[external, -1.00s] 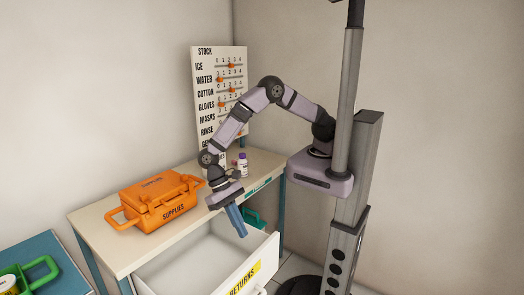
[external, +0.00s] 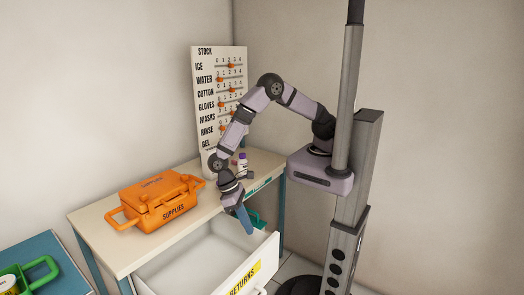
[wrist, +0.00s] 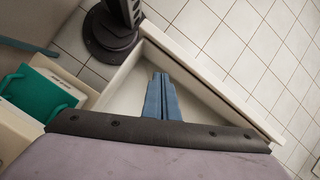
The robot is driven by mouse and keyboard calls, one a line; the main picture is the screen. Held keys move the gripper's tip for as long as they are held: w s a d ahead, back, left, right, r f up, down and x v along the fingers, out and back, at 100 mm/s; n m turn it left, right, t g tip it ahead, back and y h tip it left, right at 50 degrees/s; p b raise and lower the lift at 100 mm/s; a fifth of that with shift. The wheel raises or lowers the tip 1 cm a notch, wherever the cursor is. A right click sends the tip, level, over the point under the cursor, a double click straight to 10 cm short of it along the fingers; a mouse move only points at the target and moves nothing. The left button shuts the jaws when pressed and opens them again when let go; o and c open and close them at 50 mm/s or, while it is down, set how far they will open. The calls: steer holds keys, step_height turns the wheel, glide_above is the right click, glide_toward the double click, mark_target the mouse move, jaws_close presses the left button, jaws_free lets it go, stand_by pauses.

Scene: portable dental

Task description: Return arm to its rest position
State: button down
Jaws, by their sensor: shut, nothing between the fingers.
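My gripper (external: 246,222) hangs from the arm over the open drawer, its blue fingers pointing down. In the wrist view the fingers (wrist: 161,96) lie together, shut and empty, above the drawer's bare floor. The open drawer (external: 255,272) has a yellow "RETURNS" label on its front. My arm is bent, reaching out from its base on the column over the table's right end.
An orange "SUPPLIES" case (external: 155,204) stands on the table (external: 95,222). A small white bottle with a purple cap (external: 242,162) is close behind my wrist. The stock board (external: 205,75) stands at the back. A green item (wrist: 42,92) lies beside the drawer.

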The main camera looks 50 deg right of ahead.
steer(key=w+d+r+m+t, duration=0.1)
steer(key=w+d+r+m, duration=0.1)
steer(key=d, duration=1)
steer(key=w+d+r+m+t, duration=0.2)
steer(key=w+d+r, duration=0.3)
steer(key=d, duration=0.7)
steer(key=w+d+r+m+t+y, duration=0.1)
steer(key=w+d+r+m, duration=0.1)
steer(key=w+d+r, duration=0.2)
steer(key=d+r, duration=0.3)
steer(key=d, duration=0.5)
steer(key=shift+d+t, duration=0.2)
steer(key=shift+t, duration=0.1)
step_height(320, 180, down, 33)
steer(key=b, duration=3.3)
